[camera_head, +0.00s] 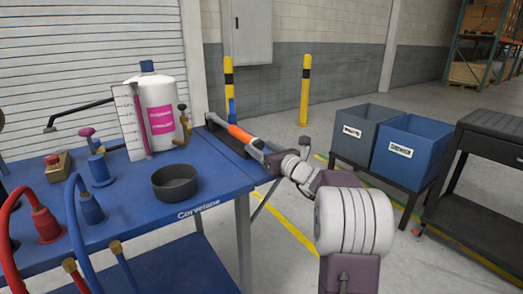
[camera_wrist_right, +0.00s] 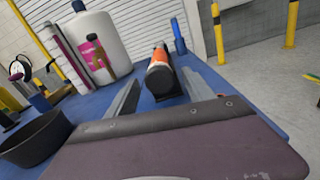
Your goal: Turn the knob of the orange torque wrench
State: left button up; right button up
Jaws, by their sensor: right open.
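The orange torque wrench (camera_head: 240,133) lies at the right end of the blue table, in a dark cradle. In the right wrist view the orange wrench (camera_wrist_right: 160,57) points toward me, with its dark round end (camera_wrist_right: 161,79) nearest. I take this end to be the knob; in the head view my gripper partly hides it. My right gripper (camera_head: 266,149) is at the table's right edge. In the right wrist view its two grey fingers (camera_wrist_right: 160,88) are apart, one on each side of the wrench's near end, with nothing clearly clamped. My left gripper is not in view.
A white bottle (camera_head: 162,110) with a pink label and a round black dish (camera_head: 175,183) stand on the blue table (camera_head: 215,180). Red and blue hoses are at left. A grey bin (camera_head: 360,135) and a blue bin (camera_head: 408,150) stand at right. Yellow-black posts (camera_head: 305,90) stand behind.

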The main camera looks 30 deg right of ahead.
jog(key=shift+w, duration=0.25)
grip_shut()
jog(key=shift+f+n+b, duration=0.15)
jog(key=shift+n+b, duration=0.35)
jog(key=shift+b, duration=0.3)
jog(key=n+b, duration=0.5)
jog(key=b, duration=0.1)
jog(key=shift+a+f+n+b, duration=0.1)
jog(key=shift+n+b, duration=0.2)
jog(key=shift+b, duration=0.1)
jog(key=shift+r+n+b, duration=0.2)
jog(key=shift+n+b, duration=1.15)
jog(key=shift+n, duration=0.25)
grip_release()
